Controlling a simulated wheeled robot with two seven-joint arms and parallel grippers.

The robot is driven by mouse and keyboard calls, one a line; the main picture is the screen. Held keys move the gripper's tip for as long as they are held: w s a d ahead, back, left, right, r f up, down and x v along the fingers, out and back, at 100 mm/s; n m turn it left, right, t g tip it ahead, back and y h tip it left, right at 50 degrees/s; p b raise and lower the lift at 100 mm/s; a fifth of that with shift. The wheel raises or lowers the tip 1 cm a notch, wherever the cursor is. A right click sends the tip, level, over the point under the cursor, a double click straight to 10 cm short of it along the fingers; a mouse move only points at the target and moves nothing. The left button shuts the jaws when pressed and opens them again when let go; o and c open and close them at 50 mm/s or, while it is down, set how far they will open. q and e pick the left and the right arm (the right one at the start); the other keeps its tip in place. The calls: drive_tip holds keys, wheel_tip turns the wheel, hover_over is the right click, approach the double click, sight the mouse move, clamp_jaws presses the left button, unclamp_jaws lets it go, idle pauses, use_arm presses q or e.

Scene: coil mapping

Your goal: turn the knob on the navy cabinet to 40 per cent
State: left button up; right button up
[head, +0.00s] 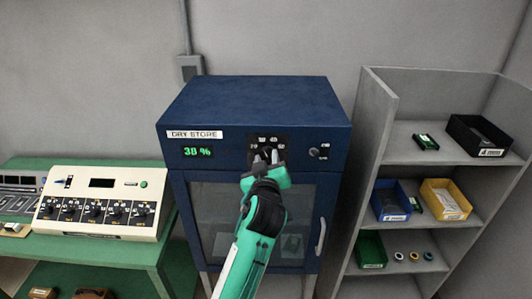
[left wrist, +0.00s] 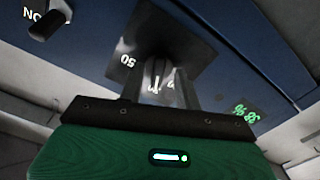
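The navy cabinet (head: 255,100) stands in the middle of the head view with a "DRY STORE" label. Its green display (head: 198,152) reads 38 %, and it shows upside down in the left wrist view (left wrist: 244,113). The knob (left wrist: 156,70) sits on a dark dial plate (head: 283,141) with white numbers, partly hidden by my fingers. My left gripper (head: 265,158) is at the plate, its two fingers on either side of the knob; in the left wrist view the fingers (left wrist: 160,88) appear closed on it. My right gripper is not in view.
A small switch (head: 318,152) is right of the dial, above the glass door with its handle (head: 321,236). A grey shelf (head: 378,110) with bins stands close on the right. A cream control panel (head: 100,232) sits on a green bench at left.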

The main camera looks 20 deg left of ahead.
use_arm(q)
drive_tip(key=shift+s+r, duration=0.1)
drive_tip(key=shift+s+d, duration=0.1)
drive_tip(key=shift+d, duration=0.05)
drive_tip(key=shift+c, duration=0.4)
clamp_jaws()
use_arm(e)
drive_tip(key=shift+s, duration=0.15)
use_arm(q)
drive_tip(key=shift+m, duration=0.4)
drive_tip(key=m, duration=0.3)
drive_tip(key=shift+r+m+p, duration=0.1)
drive_tip(key=shift+m+p, duration=0.65)
drive_tip(key=shift+m, duration=1.75)
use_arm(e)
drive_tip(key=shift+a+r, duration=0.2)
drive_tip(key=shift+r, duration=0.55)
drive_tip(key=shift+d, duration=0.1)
